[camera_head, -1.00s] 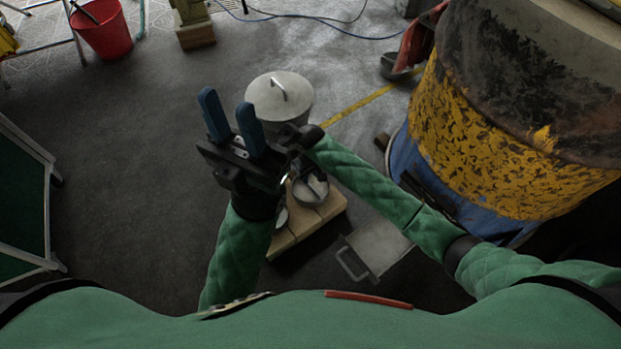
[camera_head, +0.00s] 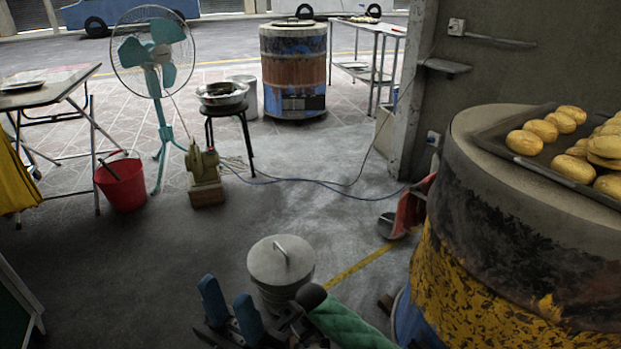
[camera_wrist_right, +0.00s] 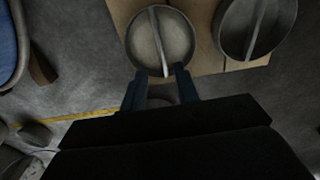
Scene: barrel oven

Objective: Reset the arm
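A grey lidded canister (camera_head: 281,268) stands on the floor just beyond my grippers. The barrel oven (camera_head: 450,270) with a tray of buns (camera_head: 545,132) is close at right. A second bar-topped dish (camera_wrist_right: 240,30) sits on a wooden board (camera_wrist_right: 205,55).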

